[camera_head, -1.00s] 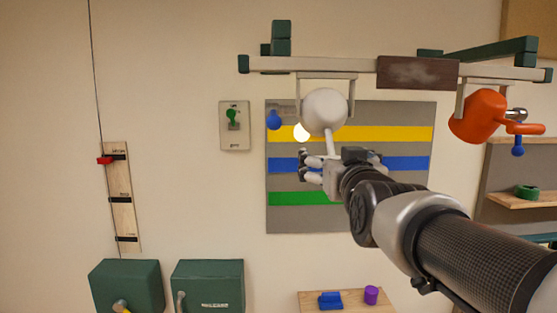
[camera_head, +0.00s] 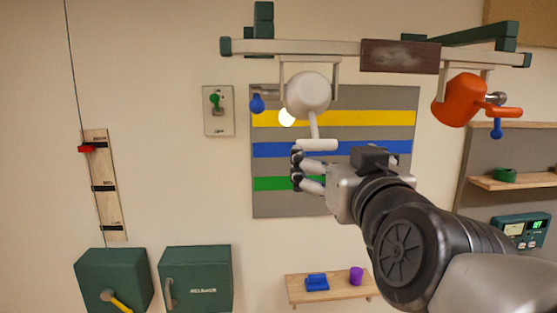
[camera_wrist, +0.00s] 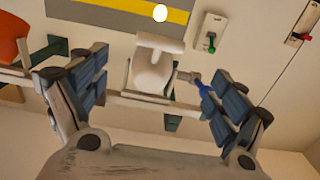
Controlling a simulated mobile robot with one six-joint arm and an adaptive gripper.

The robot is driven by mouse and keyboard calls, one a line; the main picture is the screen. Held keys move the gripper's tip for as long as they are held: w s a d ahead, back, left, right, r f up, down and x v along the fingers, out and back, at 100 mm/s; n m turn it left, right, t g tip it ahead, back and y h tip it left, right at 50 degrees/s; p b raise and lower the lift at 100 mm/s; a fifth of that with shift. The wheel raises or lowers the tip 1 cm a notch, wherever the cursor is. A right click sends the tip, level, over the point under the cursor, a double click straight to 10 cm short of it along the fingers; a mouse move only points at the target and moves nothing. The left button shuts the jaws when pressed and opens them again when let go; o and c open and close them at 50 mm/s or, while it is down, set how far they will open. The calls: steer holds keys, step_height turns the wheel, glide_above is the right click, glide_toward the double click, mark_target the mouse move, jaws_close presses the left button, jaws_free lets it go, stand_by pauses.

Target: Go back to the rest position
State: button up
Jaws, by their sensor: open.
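My gripper (camera_head: 298,169) is open in front of the striped panel (camera_head: 333,207), with its fingers pointing left in the head view. Just above the fingers hangs a white rounded body (camera_head: 307,95) with a stem and a crossbar handle (camera_head: 317,145). In the wrist view the white body (camera_wrist: 152,72) shows between the two spread fingers, with nothing gripped. In the head view the crossbar lies close above the fingertips; I cannot tell whether they touch.
A beam (camera_head: 290,46) carries the white body and an orange one (camera_head: 461,100). A green-lever switch (camera_head: 216,103), green boxes (camera_head: 196,279) and a slider board (camera_head: 104,185) are on the left. A small shelf (camera_head: 333,287) is below. Wall between them is clear.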

steer(key=shift+s, duration=0.15)
steer(key=s+a+f+g+b, duration=0.1)
steer(key=s+f+g+b, duration=0.3)
steer(key=f, duration=0.7)
steer(key=s+f+g+y+b, duration=0.1)
steer(key=f+b, duration=0.5)
steer(key=f, duration=0.5)
steer(key=s+a+f+g+b, duration=0.1)
steer(key=s+f+g+b, duration=0.3)
steer(key=f, duration=0.8)
steer(key=s+d+f+g+b, duration=0.1)
steer(key=s+f+b, duration=0.2)
steer(key=f, duration=0.4)
steer(key=s+f+g+b, duration=0.2)
steer(key=s+f+b, duration=0.2)
steer(key=f, duration=0.4)
steer(key=s+d+f+g+h+b, duration=0.1)
steer(key=s+f+b, duration=0.2)
steer(key=s+f, duration=0.2)
step_height(320, 180, down, 2)
steer(key=shift+s+d+f+b, duration=0.15)
steer(key=shift+d+b, duration=0.15)
steer(key=shift+b, duration=0.1)
